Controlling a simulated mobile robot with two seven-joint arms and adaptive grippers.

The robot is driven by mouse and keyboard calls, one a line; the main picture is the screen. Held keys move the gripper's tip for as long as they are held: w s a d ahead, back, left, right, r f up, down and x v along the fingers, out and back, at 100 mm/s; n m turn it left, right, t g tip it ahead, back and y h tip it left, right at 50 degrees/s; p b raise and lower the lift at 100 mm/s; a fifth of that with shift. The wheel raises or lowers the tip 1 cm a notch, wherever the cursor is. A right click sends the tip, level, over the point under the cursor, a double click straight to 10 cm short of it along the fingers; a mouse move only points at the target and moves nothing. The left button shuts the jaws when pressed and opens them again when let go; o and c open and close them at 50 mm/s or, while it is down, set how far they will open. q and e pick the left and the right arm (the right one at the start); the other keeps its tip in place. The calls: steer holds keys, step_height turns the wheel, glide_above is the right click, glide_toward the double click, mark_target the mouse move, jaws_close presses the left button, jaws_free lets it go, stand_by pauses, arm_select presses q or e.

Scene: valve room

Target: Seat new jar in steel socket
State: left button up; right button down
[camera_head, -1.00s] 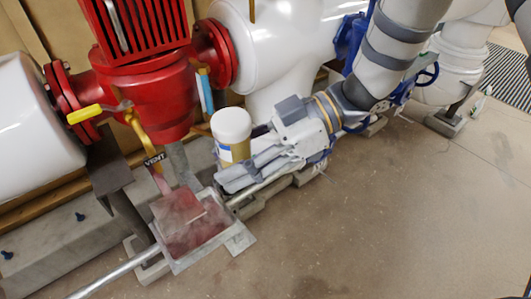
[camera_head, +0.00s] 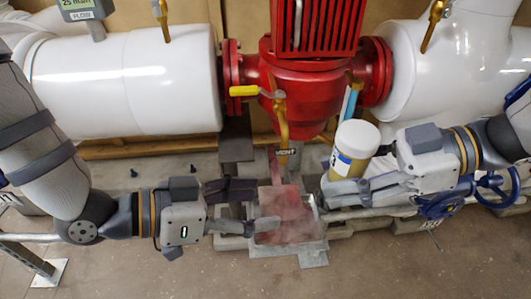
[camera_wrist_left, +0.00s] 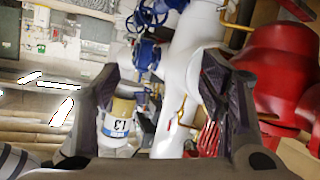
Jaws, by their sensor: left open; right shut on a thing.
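The jar (camera_head: 355,150) has a white lid, a tan body and a blue-and-white label. My right gripper (camera_head: 345,187) is shut on it from the right and holds it upright, to the upper right of a square steel-rimmed tray (camera_head: 313,254). I take this tray for the socket; a hazy reddish surface fills it, so its inside is unclear. My left gripper (camera_head: 250,207) is open and empty at the tray's left side. In the left wrist view the jar (camera_wrist_left: 121,125) shows upside down, behind and between the open fingers (camera_wrist_left: 160,95).
The red pump housing (camera_head: 305,95) stands behind the tray, with a yellow-handled valve (camera_head: 250,91) and hanging vent pipe. White pipes (camera_head: 125,75) run along both sides. A blue handwheel (camera_head: 490,190) is at the right. The floor in front is clear.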

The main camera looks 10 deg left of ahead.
mark_target(361, 146)
arm_select(q)
step_height(361, 146, up, 12)
steer(key=s+d+m+g+h, duration=0.1)
steer(key=s+d+m+h, duration=0.1)
steer(key=m+h, duration=0.35)
steer(key=shift+y, duration=0.35)
steer(key=x, duration=1.2)
steer(key=shift+w+d, duration=0.2)
steer(key=c, duration=1.3)
steer(key=shift+r, duration=0.1)
steer(key=shift+c, duration=0.8)
arm_select(e)
steer(key=c, duration=0.9)
jaws_free()
steer(key=shift+o, duration=0.2)
